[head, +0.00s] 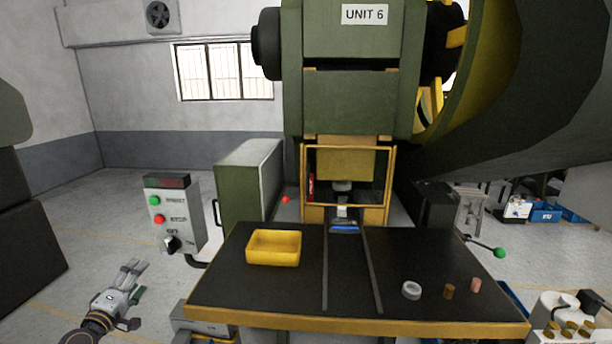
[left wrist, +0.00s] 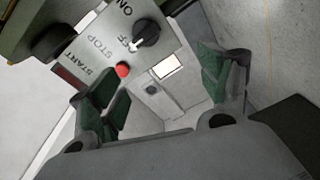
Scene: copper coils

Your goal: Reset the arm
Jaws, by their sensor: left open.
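My left gripper (head: 133,281) is at the lower left of the head view, left of the black table and below the control box. It is open and empty. In the left wrist view its green-padded fingers (left wrist: 168,98) are spread apart. The control box (head: 174,212) has a green START button, a red STOP button (left wrist: 123,69) and a black OFF/ON knob (left wrist: 146,32). In the left wrist view the box lies beyond the fingers, and I see no contact. My right gripper is not in view.
The black table (head: 270,295) before the green press (head: 349,100) holds a yellow tray (head: 274,247), a grey ring (head: 411,290) and two small copper-coloured pieces (head: 449,291). A green cabinet (head: 247,180) stands behind. A green-knobbed lever (head: 499,252) sticks out at right.

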